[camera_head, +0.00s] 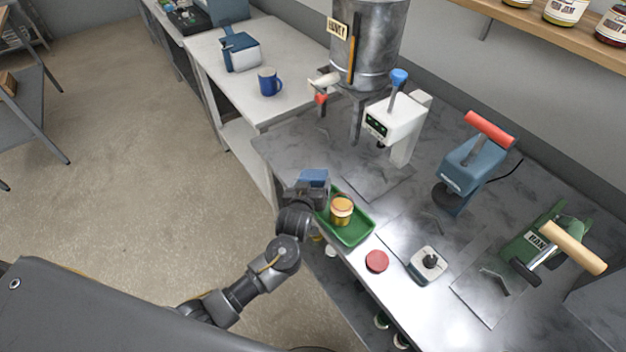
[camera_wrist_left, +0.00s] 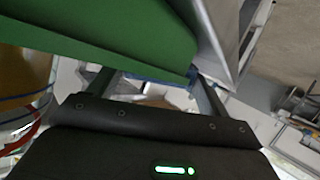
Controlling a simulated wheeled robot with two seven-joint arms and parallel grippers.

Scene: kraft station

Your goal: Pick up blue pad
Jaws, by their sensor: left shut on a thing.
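The blue pad (camera_head: 314,177) shows at the far side of my left gripper (camera_head: 308,186), just off the left end of the green tray. My left gripper is shut on the blue pad. In the left wrist view a narrow strip of the blue pad (camera_wrist_left: 158,77) shows between the two fingers (camera_wrist_left: 157,88). The green tray (camera_wrist_left: 100,30) hides much of the pad there. My gripper's body covers part of the pad in the head view. My right gripper is in neither view.
The green tray (camera_head: 353,238) holds an amber jar (camera_head: 342,210) close to my left gripper. A red disc (camera_head: 377,261) and a small black-knobbed device (camera_head: 428,263) are on the grey bench. Presses and a metal tank (camera_head: 372,50) stand behind. A blue mug (camera_head: 269,82) is on the white table.

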